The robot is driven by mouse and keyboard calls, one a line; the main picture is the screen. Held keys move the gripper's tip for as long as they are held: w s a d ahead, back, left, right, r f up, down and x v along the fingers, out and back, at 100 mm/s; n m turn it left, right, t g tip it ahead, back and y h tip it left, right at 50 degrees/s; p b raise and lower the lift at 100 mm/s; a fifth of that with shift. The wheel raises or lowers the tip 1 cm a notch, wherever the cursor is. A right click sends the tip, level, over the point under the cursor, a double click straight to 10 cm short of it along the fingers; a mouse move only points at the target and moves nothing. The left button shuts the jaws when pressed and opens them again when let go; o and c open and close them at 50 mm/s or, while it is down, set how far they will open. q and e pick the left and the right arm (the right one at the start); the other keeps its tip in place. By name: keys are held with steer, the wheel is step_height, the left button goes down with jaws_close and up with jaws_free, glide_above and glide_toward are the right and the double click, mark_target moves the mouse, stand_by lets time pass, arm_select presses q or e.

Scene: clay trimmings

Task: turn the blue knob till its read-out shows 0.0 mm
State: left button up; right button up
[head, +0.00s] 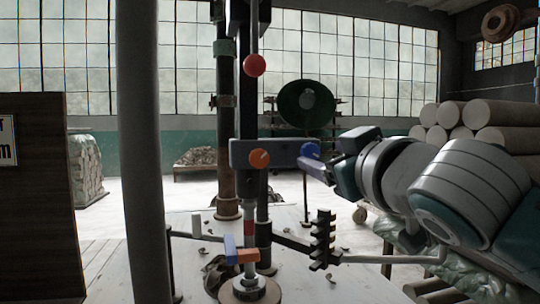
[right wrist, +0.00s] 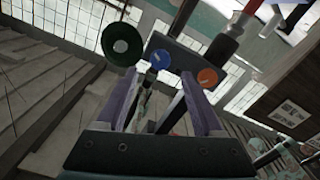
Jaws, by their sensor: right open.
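The blue knob (head: 310,150) sits at the right end of a dark horizontal bar, right of the orange knob (head: 259,158). My right gripper (head: 318,166) comes in from the right with its fingertips close by the blue knob. In the right wrist view, the blue knob (right wrist: 160,59) shows ahead, between the tips of the open, empty purple fingers (right wrist: 159,78). I cannot tell whether they touch it. The orange knob (right wrist: 207,77) is just right of the fingers there. No legible number of the read-out shows. My left gripper is not in view.
A red ball (head: 254,65) is on the upright above the bar. A blue and orange block (head: 240,250) is low on the stand. A black toothed rack (head: 322,238) stands to its right. A dark panel with a cut-off sign (head: 7,141) is at the left edge.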

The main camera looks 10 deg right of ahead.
mark_target(311, 151)
steer(key=shift+w, duration=2.3)
steer(key=shift+c, duration=0.4)
jaws_close()
